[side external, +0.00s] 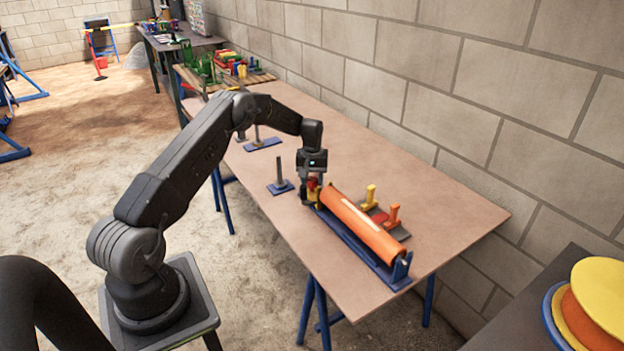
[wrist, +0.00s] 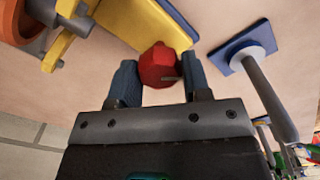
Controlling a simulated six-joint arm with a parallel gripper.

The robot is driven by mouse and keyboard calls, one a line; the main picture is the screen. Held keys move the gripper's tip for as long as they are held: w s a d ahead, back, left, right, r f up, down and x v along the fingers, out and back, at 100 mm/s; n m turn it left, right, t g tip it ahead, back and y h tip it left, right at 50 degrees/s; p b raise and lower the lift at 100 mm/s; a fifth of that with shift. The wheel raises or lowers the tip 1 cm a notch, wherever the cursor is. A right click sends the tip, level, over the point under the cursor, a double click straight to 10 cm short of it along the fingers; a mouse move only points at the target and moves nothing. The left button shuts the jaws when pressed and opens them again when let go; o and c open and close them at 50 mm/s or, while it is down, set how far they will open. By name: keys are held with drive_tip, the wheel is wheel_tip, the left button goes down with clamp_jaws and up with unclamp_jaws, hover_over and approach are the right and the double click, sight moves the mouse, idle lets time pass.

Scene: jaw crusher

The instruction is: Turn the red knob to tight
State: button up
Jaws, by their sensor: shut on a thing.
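The red knob (wrist: 160,67) sits between the two fingers of my gripper (wrist: 160,84) in the wrist view. My gripper is shut on it, one finger at each side. A small dark mark shows on the knob's face. The roller lies on a long blue base (side external: 358,246). A yellow part (wrist: 125,20) is beside the knob in the wrist view.
A grey post on a blue plate (side external: 281,186) stands left of my gripper, with another (side external: 262,144) behind. Yellow (side external: 370,196) and orange (side external: 393,216) upright pieces stand behind the roller near the brick wall. The table's (side external: 460,215) right end is clear.

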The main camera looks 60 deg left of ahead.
sight(312, 179)
drive_tip(key=m, duration=0.4)
drive_tip(key=shift+m, duration=0.3)
drive_tip(key=m, duration=0.4)
drive_tip(key=shift+s, duration=0.1)
drive_tip(key=shift+m, duration=0.3)
drive_tip(key=o, duration=0.9)
drive_tip(key=shift+o, duration=0.2)
drive_tip(key=shift+r, duration=0.1)
wheel_tip(312, 179, up, 14)
drive_tip(key=shift+f, duration=0.2)
